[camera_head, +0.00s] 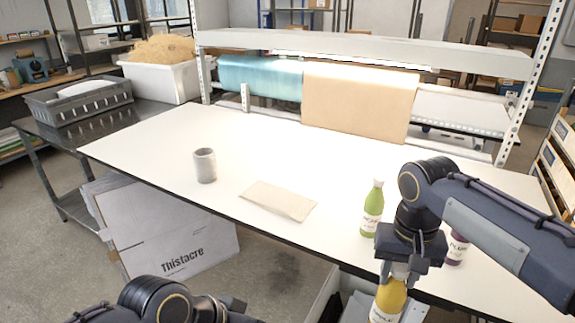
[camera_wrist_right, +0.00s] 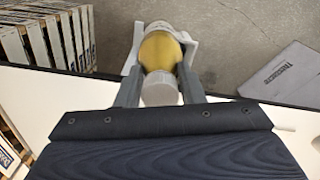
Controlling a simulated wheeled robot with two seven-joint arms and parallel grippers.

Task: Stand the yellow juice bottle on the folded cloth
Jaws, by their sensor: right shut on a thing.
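The yellow juice bottle (camera_head: 388,303) is in my right gripper (camera_head: 396,272), which is shut on it near its cap. In the head view it hangs upright at the front edge of the table, its lower end cut off by the frame. In the right wrist view my right gripper (camera_wrist_right: 160,68) grips the yellow bottle (camera_wrist_right: 160,47) below its grey cap, with floor behind. The folded cloth (camera_head: 278,200) lies flat and bare on the white table, left of the bottle. Part of my left arm shows at the bottom left, but its fingers do not show.
A green bottle (camera_head: 372,210) stands on the table (camera_head: 330,165) beside my right arm. A dark-labelled bottle (camera_head: 456,250) is partly hidden behind that arm. A grey cup (camera_head: 205,166) stands left of the cloth. A paper roll rack (camera_head: 360,100) spans the back.

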